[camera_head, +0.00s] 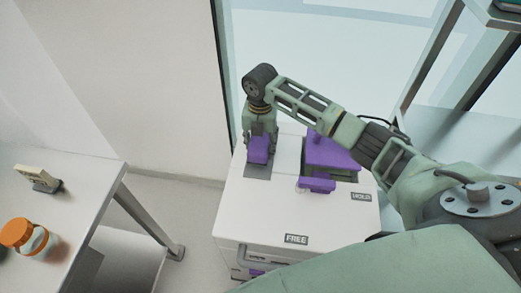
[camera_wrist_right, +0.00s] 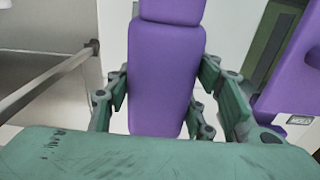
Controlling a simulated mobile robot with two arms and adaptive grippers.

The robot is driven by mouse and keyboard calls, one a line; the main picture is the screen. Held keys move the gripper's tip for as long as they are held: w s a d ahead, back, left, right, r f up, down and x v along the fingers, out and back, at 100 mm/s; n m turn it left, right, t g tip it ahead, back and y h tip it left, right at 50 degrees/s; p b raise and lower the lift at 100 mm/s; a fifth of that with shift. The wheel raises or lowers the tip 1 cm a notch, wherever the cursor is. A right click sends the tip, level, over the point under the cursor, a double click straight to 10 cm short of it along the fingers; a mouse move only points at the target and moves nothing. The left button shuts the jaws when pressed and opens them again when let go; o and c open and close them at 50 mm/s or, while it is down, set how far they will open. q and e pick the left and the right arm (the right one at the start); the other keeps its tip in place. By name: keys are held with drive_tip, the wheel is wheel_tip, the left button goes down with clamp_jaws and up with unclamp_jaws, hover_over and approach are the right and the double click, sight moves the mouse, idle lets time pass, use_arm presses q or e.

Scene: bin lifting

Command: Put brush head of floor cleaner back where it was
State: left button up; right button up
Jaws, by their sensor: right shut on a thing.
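My right gripper (camera_head: 262,132) points down over the left part of a white unit (camera_head: 240,205) and is shut on a purple piece (camera_head: 258,152). In the right wrist view the gripper's fingers (camera_wrist_right: 165,95) stand on both sides of the long purple piece (camera_wrist_right: 165,70). The piece sits at a dark slot in the unit's top; I cannot tell whether it touches the slot. Nothing I can clearly recognise as a brush head shows. My left gripper is out of view.
Labels FREE (camera_head: 297,239) and HOLD (camera_head: 361,197) are on the white unit. A table (camera_head: 85,185) at the left carries an orange-lidded jar (camera_head: 17,233) and a small beige device (camera_head: 38,178). A metal shelf (camera_head: 455,135) stands at the right.

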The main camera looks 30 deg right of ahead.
sight(261, 139)
drive_tip(key=shift+f, duration=2.05)
drive_tip(key=o, duration=1)
wheel_tip(261, 139, up, 12)
drive_tip(key=shift+r, duration=0.15)
